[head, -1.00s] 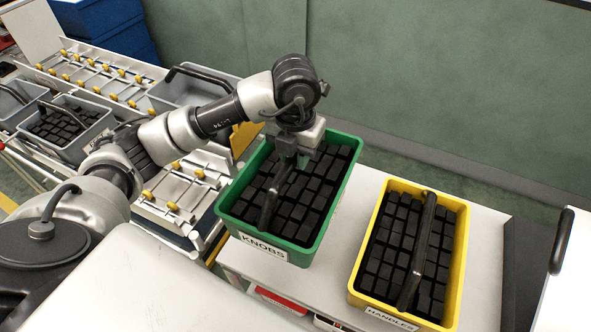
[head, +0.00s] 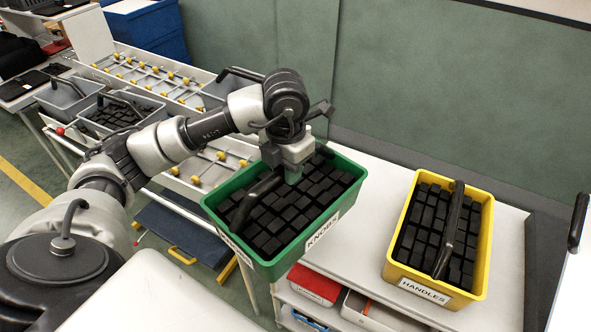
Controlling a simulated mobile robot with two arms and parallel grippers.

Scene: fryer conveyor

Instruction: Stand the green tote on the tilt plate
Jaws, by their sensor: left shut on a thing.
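The green tote (head: 331,228), labelled KNOBS and filled with black blocks, hangs over the left end of the white table (head: 370,205). It looks slightly tilted. My left gripper (head: 289,172) is shut on the tote's black handle (head: 250,200), over the tote's middle. The tote's underside is hidden, so its height above the table is hard to tell. I cannot pick out the tilt plate for sure. My right gripper is out of view.
A yellow tote (head: 405,262) labelled HANDLES stands on the table to the right. A conveyor with yellow rollers (head: 222,155) and grey totes (head: 126,96) lies at left. A dark blue panel (head: 185,228) sits low beside it. Red and grey bins (head: 315,283) are under the table.

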